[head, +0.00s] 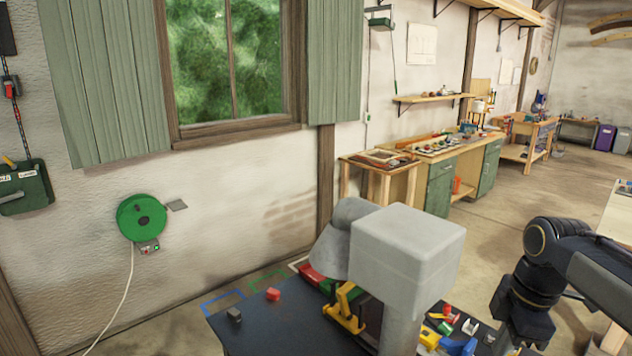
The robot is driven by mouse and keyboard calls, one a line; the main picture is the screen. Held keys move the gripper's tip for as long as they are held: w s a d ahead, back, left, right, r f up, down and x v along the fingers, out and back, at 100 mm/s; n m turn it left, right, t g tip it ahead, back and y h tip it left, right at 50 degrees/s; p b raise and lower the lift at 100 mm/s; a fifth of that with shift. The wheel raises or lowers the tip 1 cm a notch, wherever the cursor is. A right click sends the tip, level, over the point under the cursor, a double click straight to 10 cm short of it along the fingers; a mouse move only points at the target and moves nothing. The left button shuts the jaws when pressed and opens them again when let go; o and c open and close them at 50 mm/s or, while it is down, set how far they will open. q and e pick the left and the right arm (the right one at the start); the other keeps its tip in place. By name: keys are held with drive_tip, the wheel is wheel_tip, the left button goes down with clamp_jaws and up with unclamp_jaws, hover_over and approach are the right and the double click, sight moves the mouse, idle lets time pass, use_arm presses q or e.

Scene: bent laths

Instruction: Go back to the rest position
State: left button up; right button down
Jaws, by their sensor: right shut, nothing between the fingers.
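My right arm comes in from the right edge, black and bent at the elbow. My right gripper (522,318) points down beside the right part of the dark worktable (262,325). It is shut and holds nothing that I can see; its fingertips are near the lower edge of the view. My left gripper is not in view. No bent lath can be made out on the worktable.
The worktable bears a red block (273,294), a dark block (234,315), a yellow clamp-like piece (345,307) and several small coloured pieces (447,329) near my right gripper. Its middle is partly hidden. A green reel (142,217) hangs on the wall. Open floor lies behind.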

drive_tip(key=s+a+f+m+t+y+b, duration=0.1)
drive_tip(key=s+a+f+m+t, duration=0.1)
drive_tip(key=s+a+f+m, duration=0.3)
drive_tip(key=s+a+f+m+t+y+b, duration=0.1)
drive_tip(key=s+a+f+m, duration=0.4)
drive_tip(key=s+m, duration=0.6)
drive_tip(key=shift+s+a+f+m+t+y+b, duration=0.35)
drive_tip(key=shift+s+a+t+b, duration=0.2)
drive_tip(key=shift+s+a+t, duration=0.3)
